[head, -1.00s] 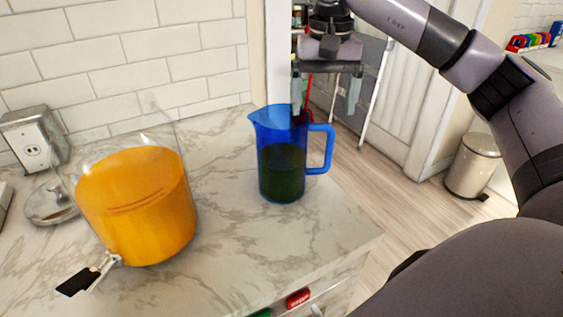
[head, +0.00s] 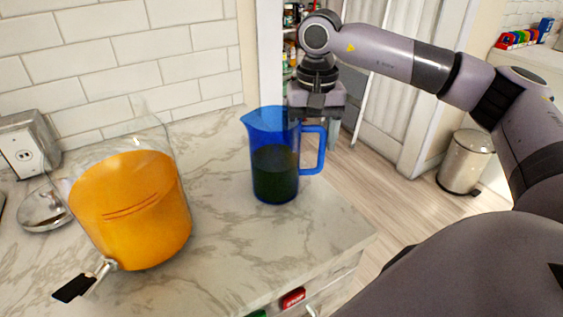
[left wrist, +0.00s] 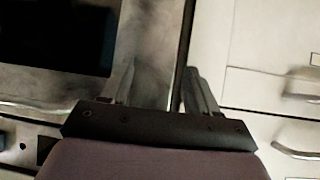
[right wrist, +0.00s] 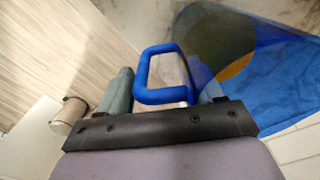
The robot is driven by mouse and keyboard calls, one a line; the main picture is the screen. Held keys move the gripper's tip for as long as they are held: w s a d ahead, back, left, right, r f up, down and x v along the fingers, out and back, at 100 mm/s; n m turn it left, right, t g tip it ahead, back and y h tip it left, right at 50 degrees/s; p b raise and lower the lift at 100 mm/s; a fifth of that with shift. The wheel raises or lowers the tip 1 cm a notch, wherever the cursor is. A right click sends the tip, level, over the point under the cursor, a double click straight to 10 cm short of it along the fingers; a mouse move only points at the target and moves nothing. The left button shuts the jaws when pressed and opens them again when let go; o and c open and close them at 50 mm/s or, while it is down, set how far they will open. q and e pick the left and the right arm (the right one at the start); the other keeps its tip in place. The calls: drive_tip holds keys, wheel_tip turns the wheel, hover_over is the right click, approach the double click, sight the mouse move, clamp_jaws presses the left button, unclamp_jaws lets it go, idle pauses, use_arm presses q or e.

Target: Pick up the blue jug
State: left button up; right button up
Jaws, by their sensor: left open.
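The blue jug (head: 274,150) stands upright on the marble counter with dark liquid in its lower half. Its handle (head: 319,150) points right, toward the counter's side edge. My right gripper (head: 316,122) points down behind the handle, and the jug partly hides its fingers. In the right wrist view the handle (right wrist: 160,97) appears between the two open fingers of the right gripper (right wrist: 163,82), and the jug's blue body (right wrist: 275,85) is at the right. I cannot tell whether they touch. My left gripper (left wrist: 160,75) is open and empty, away from the jug.
A glass dispenser of orange liquid (head: 130,215) stands left of the jug, its tap toward the front. A tiled wall (head: 130,60) is behind. Wooden floor and a metal bin (head: 465,160) lie right of the counter. Bare counter (head: 240,245) is in front of the jug.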

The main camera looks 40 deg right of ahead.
drive_tip(key=c, duration=1)
drive_tip(key=shift+r, duration=0.1)
clamp_jaws()
drive_tip(key=shift+r, duration=0.15)
